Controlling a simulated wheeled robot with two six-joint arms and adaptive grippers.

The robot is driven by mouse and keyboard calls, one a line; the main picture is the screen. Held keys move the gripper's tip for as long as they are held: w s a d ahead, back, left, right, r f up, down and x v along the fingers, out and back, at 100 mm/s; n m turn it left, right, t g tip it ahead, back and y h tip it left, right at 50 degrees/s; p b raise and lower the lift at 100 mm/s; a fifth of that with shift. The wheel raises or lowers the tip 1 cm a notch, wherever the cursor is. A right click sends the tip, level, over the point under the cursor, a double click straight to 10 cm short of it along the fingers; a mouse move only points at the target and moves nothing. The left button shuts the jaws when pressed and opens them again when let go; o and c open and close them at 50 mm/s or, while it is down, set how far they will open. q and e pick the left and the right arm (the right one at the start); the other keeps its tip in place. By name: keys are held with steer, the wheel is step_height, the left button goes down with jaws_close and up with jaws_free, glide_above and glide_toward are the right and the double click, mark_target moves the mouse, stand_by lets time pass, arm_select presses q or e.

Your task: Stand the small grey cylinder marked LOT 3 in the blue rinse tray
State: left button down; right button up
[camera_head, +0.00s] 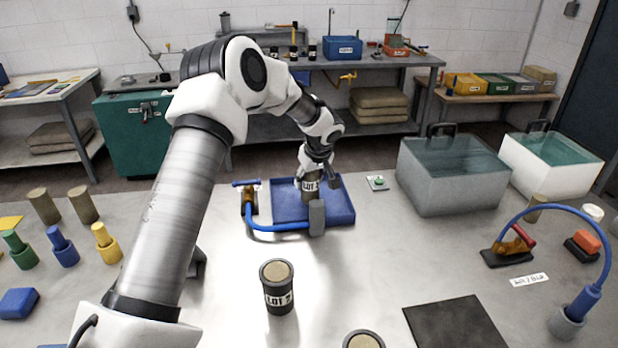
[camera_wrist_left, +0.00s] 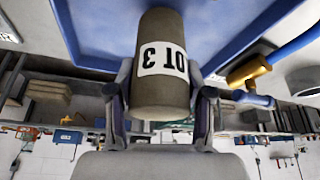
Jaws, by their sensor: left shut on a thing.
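The small grey cylinder marked LOT 3 (camera_head: 310,190) is upright between the fingers of my left gripper (camera_head: 320,178), which is shut on it. In the left wrist view the cylinder (camera_wrist_left: 162,85) shows its white label between both fingers (camera_wrist_left: 160,110). The blue rinse tray (camera_head: 343,213) lies beneath it on the bench, and its blue floor (camera_wrist_left: 225,25) fills the top of the left wrist view. I cannot tell whether the cylinder's lower end touches the tray floor. My right gripper is not in view.
A blue hose (camera_head: 275,227) with a brass tap (camera_head: 249,203) and grey nozzle (camera_head: 317,217) runs along the tray's front left. A cylinder marked LOT 7 (camera_head: 278,290) stands nearer me. A grey water tank (camera_head: 452,180) stands to the right.

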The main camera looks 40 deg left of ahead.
arm_select(q)
steer(key=shift+f, duration=0.55)
steer(key=shift+w+f, duration=0.1)
steer(key=shift+f, duration=0.25)
steer(key=shift+c, duration=2.3)
jaws_free()
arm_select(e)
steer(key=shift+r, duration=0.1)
arm_select(q)
steer(key=shift+r, duration=0.25)
steer(key=shift+d+r, duration=0.1)
steer(key=shift+r, duration=0.15)
steer(key=b+v, duration=0.2)
steer(key=v, duration=0.9)
steer(key=shift+r, duration=0.25)
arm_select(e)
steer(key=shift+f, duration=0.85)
